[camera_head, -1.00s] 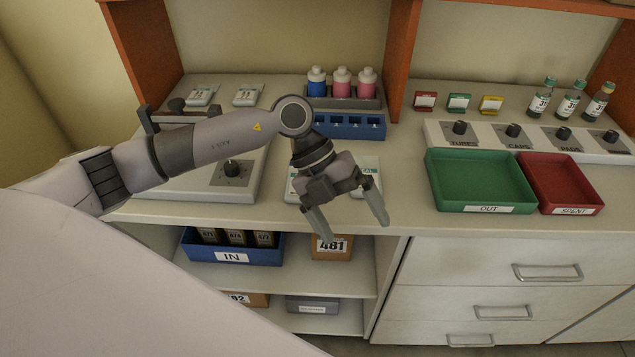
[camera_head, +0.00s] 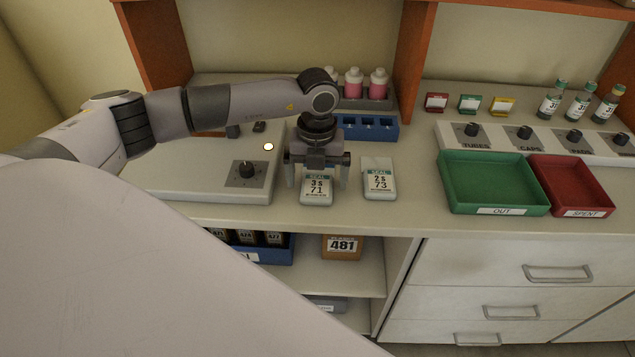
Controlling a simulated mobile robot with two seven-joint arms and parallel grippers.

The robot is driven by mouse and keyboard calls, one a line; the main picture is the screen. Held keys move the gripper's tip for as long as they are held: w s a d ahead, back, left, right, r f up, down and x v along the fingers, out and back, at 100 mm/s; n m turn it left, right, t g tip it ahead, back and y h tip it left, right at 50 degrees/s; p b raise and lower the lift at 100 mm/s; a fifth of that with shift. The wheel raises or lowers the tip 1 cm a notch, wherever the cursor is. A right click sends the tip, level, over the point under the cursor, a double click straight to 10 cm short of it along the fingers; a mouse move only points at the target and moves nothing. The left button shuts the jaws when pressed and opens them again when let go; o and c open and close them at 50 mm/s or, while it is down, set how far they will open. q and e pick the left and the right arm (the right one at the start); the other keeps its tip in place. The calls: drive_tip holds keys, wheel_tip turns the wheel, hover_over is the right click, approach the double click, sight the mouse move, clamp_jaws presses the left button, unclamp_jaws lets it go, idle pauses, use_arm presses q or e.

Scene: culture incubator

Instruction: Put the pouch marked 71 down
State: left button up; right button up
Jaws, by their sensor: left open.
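The pouch marked 71 (camera_head: 317,190) is white with a teal "SEAL" band and lies on the counter (camera_head: 410,205) near its front edge. My left gripper (camera_head: 318,181) points down over it, open, with one finger at each side of its upper part. I cannot tell whether the fingers touch it. The upper end of the pouch is hidden by the gripper. A similar pouch marked 73 (camera_head: 379,182) lies just to the right, apart from it. My right gripper is not in view.
Behind are a blue rack (camera_head: 368,128) and pink-filled bottles (camera_head: 354,84). A green OUT tray (camera_head: 490,180) and red SPENT tray (camera_head: 572,185) stand right. Bare counter lies between pouch 73 and the green tray.

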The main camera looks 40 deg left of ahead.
use_arm(q)
drive_tip(key=shift+f, duration=0.4)
drive_tip(key=c, duration=1.1)
drive_tip(key=shift+c, duration=0.7)
drive_tip(key=shift+r, duration=0.15)
